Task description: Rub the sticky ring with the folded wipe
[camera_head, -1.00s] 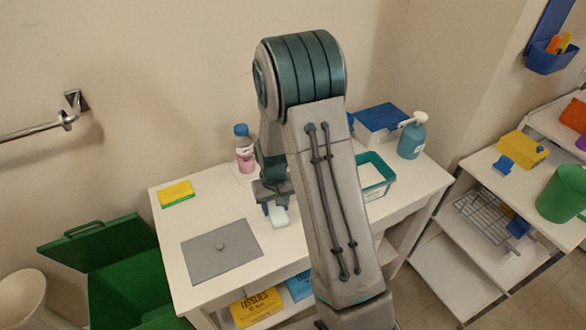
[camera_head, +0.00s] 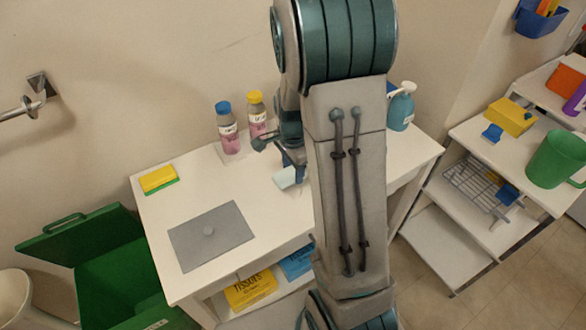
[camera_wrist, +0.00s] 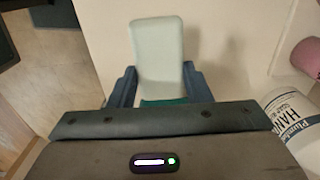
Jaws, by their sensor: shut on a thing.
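My gripper (camera_head: 294,168) is shut on the folded wipe (camera_wrist: 158,50), a pale, flat, rounded pad. In the wrist view the wipe sticks out from between my two blue fingers (camera_wrist: 160,87). In the head view the wipe (camera_head: 286,178) shows low at the white tabletop (camera_head: 150,215), left of my arm; whether it touches the top I cannot tell. I make out no sticky ring in either current view; my arm covers part of the table.
Two bottles, blue-capped (camera_head: 227,125) and yellow-capped (camera_head: 257,113), stand behind my gripper. A grey plate (camera_head: 235,222) and yellow sponge (camera_head: 158,178) lie left. A teal pump bottle (camera_head: 401,108) stands right. A green lidded bin (camera_head: 120,290) is beside the table.

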